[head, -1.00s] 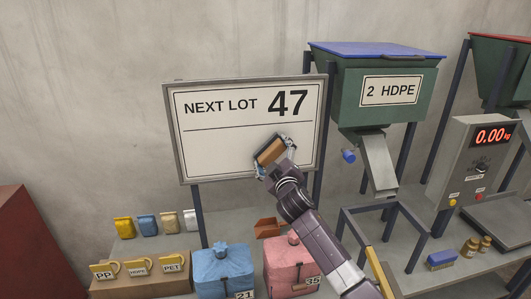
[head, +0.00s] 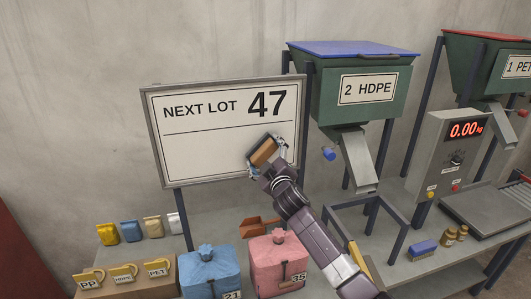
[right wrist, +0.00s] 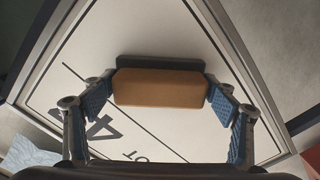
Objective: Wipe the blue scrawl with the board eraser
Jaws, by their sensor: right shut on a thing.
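The whiteboard (head: 200,155) reads "NEXT LOT 47" above a thin line. I see no blue scrawl on its visible face; the patch behind my right gripper and the eraser is hidden. My right gripper (head: 266,155) is at the lower right of the board, below the "47". It is shut on the board eraser (head: 262,152), a tan block with a dark pad. In the right wrist view the eraser (right wrist: 158,87) sits between both fingers, its dark pad side towards the board. I cannot tell if the pad touches the board. My left gripper is out of view.
The green "2 HDPE" hopper (head: 330,95) and its chute (head: 355,160) stand right of the board. Blue (head: 210,272) and pink (head: 277,265) bags stand below it. Labelled scoops (head: 123,272) are at the lower left. A blue block (head: 422,248) and a scale display (head: 465,129) are right.

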